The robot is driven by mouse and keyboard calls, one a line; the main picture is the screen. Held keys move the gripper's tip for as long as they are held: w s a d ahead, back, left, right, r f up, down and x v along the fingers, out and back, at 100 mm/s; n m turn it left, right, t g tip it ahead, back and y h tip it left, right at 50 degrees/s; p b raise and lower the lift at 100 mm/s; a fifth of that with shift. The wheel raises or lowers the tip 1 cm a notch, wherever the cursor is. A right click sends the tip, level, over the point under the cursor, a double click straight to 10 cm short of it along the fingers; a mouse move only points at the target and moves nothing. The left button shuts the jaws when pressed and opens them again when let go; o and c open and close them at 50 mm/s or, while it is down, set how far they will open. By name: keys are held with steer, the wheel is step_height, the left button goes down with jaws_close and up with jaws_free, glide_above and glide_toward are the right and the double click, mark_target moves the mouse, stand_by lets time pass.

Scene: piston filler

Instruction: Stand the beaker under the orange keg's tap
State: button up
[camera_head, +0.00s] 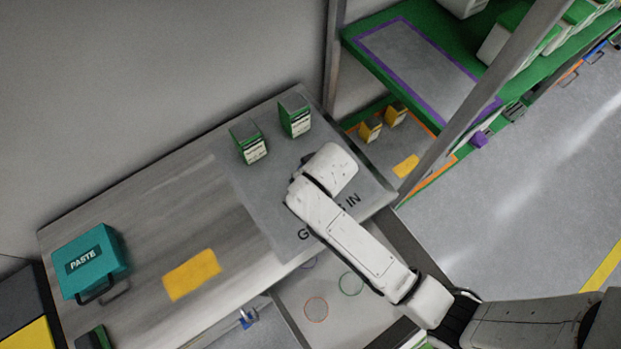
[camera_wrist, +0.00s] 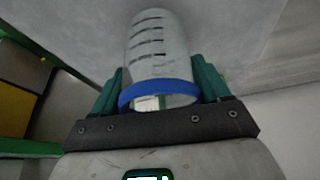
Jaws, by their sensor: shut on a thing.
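In the wrist view, the beaker (camera_wrist: 158,48) is a clear cylinder with dark graduation marks and a blue band at the near end. My gripper (camera_wrist: 160,88) is shut on it, with one green finger on each side. In the head view, my arm's wrist covers the gripper and the beaker, over the grey mat (camera_head: 255,205) at the right end of the table. The orange keg and its tap are not seen in either view.
Two green-and-white boxes (camera_head: 249,145) (camera_head: 294,117) stand on the mat's far part. A teal PASTE case (camera_head: 90,262) and a yellow patch (camera_head: 191,274) are on the table's left. A lower grey surface bears orange (camera_head: 316,298) and green rings. A green-edged shelf (camera_head: 430,75) stands right.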

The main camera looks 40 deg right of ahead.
steer(key=shift+s+f, duration=0.1)
steer(key=shift+f, duration=1)
steer(key=o, duration=1)
steer(key=shift+f, duration=0.1)
steer(key=shift+o, duration=0.2)
steer(key=p+v, duration=0.1)
steer(key=v, duration=1.1)
steer(key=shift+p, duration=0.4)
